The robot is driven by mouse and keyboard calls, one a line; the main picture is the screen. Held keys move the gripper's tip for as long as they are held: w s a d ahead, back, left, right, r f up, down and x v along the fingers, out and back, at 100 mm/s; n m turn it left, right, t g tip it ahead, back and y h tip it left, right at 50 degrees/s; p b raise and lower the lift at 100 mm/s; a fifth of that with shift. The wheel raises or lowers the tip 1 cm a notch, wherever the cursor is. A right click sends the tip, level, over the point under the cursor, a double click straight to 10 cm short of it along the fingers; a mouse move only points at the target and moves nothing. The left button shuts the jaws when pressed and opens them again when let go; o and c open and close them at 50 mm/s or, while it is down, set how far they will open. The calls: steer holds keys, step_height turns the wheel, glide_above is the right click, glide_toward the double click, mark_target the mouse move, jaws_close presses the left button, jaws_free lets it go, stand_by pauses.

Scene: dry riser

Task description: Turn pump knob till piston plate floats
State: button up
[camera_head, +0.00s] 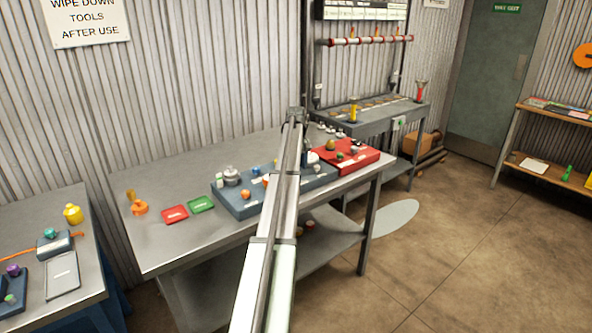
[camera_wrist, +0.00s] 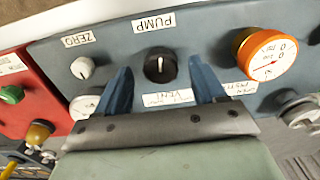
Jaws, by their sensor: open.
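The black pump knob (camera_wrist: 160,68) with a white pointer mark sits on the blue-grey panel (camera_head: 228,206), beside an upside-down PUMP label (camera_wrist: 154,24) in the wrist view. My gripper (camera_wrist: 160,66) is open, with one blue finger on each side of the knob in the picture. Gaps show between the knob and both fingers; I cannot tell whether the fingertips reach down to its height. In the head view my arm covers the knob's area. I cannot identify the piston plate in either view.
On the panel are a white ZERO knob (camera_wrist: 82,68) and an orange-rimmed gauge (camera_wrist: 268,56), one on each side of the pump knob. A red panel (camera_head: 366,161) adjoins at right in the head view. Red and green trays (camera_head: 200,204) lie left on the bench.

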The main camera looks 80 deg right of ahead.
steer(key=shift+f, duration=0.85)
steer(key=shift+c, duration=0.5)
steer(key=c, duration=1)
steer(key=shift+o, duration=0.2)
steer(key=shift+m, duration=1.2)
steer(key=o, duration=1.1)
steer(key=shift+c, duration=0.2)
